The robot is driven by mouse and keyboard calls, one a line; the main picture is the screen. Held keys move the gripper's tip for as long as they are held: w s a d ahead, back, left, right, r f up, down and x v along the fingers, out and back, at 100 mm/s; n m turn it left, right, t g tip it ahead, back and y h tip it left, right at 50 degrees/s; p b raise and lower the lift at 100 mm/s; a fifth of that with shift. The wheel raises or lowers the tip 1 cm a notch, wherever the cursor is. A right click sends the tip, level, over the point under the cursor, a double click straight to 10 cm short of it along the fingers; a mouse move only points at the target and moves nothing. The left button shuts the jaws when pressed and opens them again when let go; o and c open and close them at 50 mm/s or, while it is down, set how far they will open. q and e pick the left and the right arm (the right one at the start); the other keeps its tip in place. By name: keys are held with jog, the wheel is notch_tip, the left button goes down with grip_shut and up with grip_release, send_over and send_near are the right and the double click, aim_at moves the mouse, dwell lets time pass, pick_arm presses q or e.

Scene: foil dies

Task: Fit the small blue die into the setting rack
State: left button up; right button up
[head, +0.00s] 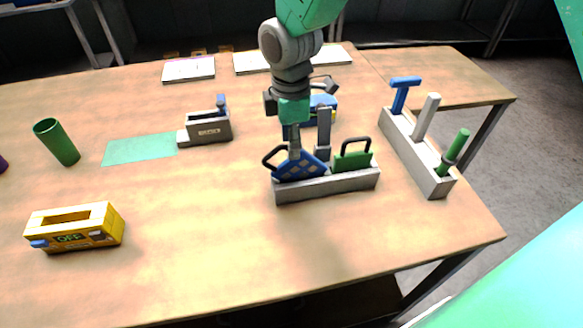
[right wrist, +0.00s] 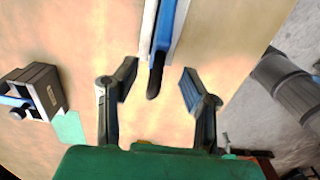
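The blue die (head: 313,168) has a pale grid pattern and a black loop handle. It sits tilted, handle to the left, at the left part of the light grey setting rack (head: 330,187). A green die (head: 353,161) with a black handle stands in the right part. How deep the blue die sits is unclear. My right gripper (head: 308,148) is over the blue die, its fingers apart. In the right wrist view, the open right gripper (right wrist: 158,80) has the dark handle end of a narrow blue piece (right wrist: 163,35), seemingly the die, between its fingertips. My left gripper is not seen.
A long rack (head: 418,160) with blue, white and green handled tools stands to the right. A grey box (head: 208,129), green mat (head: 140,149), green cup (head: 57,142) and yellow device (head: 77,228) are to the left. The front middle of the table is clear.

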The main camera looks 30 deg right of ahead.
jog(key=shift+d+f, duration=0.15)
jog(key=shift+f, duration=0.1)
jog(key=d+f, duration=0.2)
jog(key=f, duration=0.1)
jog(key=d+f, duration=0.1)
jog(key=shift+s+f, duration=0.15)
jog(key=shift+f, duration=0.45)
jog(key=shift+a, duration=0.4)
jog(key=shift+a+r, duration=0.15)
jog(key=shift+a, duration=0.1)
jog(key=shift+c, duration=0.8)
jog(key=shift+a, duration=0.2)
jog(key=c, duration=0.7)
jog(key=shift+a, duration=0.1)
grip_shut()
notch_tip(320, 180, up, 9)
send_over(302, 148)
jog(key=shift+r, duration=0.3)
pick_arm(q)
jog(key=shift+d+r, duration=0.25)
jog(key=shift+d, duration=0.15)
pick_arm(e)
jog(key=shift+a+r, duration=0.2)
jog(key=shift+a, duration=0.05)
